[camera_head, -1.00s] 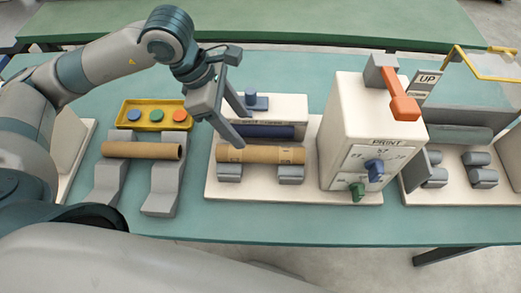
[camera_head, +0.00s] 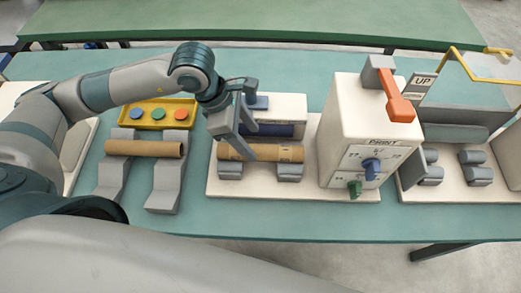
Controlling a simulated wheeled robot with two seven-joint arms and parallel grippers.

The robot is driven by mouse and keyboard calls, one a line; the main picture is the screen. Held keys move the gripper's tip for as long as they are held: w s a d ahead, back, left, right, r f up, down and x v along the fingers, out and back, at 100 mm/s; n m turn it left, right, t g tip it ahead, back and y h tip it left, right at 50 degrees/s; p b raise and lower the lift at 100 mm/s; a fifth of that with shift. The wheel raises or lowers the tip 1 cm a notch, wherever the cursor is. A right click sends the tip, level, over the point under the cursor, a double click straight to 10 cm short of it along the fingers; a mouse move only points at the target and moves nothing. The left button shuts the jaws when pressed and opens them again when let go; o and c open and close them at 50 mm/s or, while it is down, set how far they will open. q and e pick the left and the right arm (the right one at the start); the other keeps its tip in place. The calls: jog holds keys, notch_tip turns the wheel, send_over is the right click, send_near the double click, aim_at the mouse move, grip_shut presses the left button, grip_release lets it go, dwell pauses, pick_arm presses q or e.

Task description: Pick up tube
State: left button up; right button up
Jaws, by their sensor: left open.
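A brown cardboard tube (camera_head: 284,153) lies level on grey rests on a white machine base, in the middle of the head view. A second brown tube (camera_head: 144,149) lies across two grey stands at the left. My left gripper (camera_head: 238,152) is open, pointing down, with its fingers in front of the left part of the middle tube. I cannot tell from this view whether the fingers touch the tube. My right gripper is not in view.
A yellow tray (camera_head: 158,112) with blue, green and red buttons sits behind the left stands. A white box (camera_head: 345,135) with a red lever (camera_head: 398,104) stands right of the middle tube. Further right is a machine with grey rollers (camera_head: 450,133). The teal table's (camera_head: 260,220) front strip is clear.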

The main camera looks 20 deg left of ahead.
aim_at(257, 148)
pick_arm(q)
jog(key=shift+s+d+f+p, duration=0.2)
jog(key=shift+d+f+p, duration=0.4)
jog(key=shift+f+p, duration=0.25)
jog(key=shift+x, duration=1)
jog(key=shift+d+f+p, duration=0.1)
jog(key=shift+f+p, duration=0.15)
jog(key=shift+p, duration=0.05)
jog(key=shift+f, duration=0.15)
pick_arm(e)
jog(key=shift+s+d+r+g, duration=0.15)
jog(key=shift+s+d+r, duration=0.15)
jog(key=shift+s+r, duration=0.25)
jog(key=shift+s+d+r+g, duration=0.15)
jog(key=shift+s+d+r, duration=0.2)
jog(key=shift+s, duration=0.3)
pick_arm(q)
jog(key=shift+c, duration=0.4)
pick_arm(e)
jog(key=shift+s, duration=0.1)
pick_arm(q)
jog(key=c, duration=1.1)
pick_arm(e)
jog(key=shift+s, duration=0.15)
